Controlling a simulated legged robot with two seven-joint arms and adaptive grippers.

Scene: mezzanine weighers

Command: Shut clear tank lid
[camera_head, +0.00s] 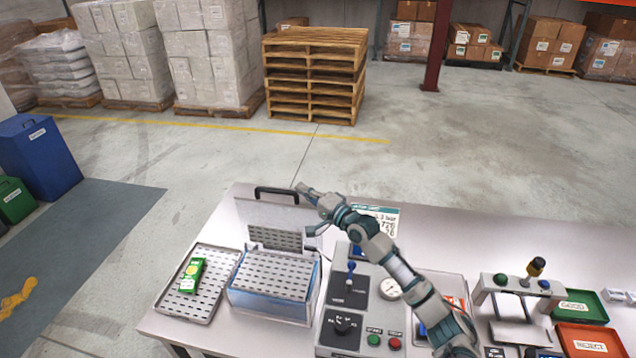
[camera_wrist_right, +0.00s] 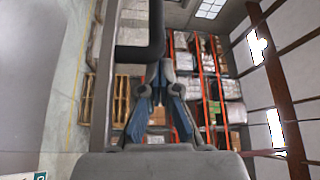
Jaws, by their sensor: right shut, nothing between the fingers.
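The clear tank (camera_head: 268,301) stands on the bench, with a slotted metal tray inside its top. Its clear lid (camera_head: 262,216) stands raised, roughly upright, at the tank's back edge. The black handle (camera_head: 277,190) is along the lid's top edge. My right gripper (camera_head: 303,189) is shut and empty, close to the right end of the handle. In the right wrist view, the handle (camera_wrist_right: 146,52) shows just beyond and left of the fingertips (camera_wrist_right: 160,72). I cannot tell whether they touch. My left gripper is not in view.
Left of the tank is a slotted tray (camera_head: 206,257) with a green carton (camera_head: 192,275). Right of it is a control box (camera_head: 343,318) with levers and a gauge, under my right arm. Green (camera_head: 578,306) and red (camera_head: 588,342) trays are at right.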

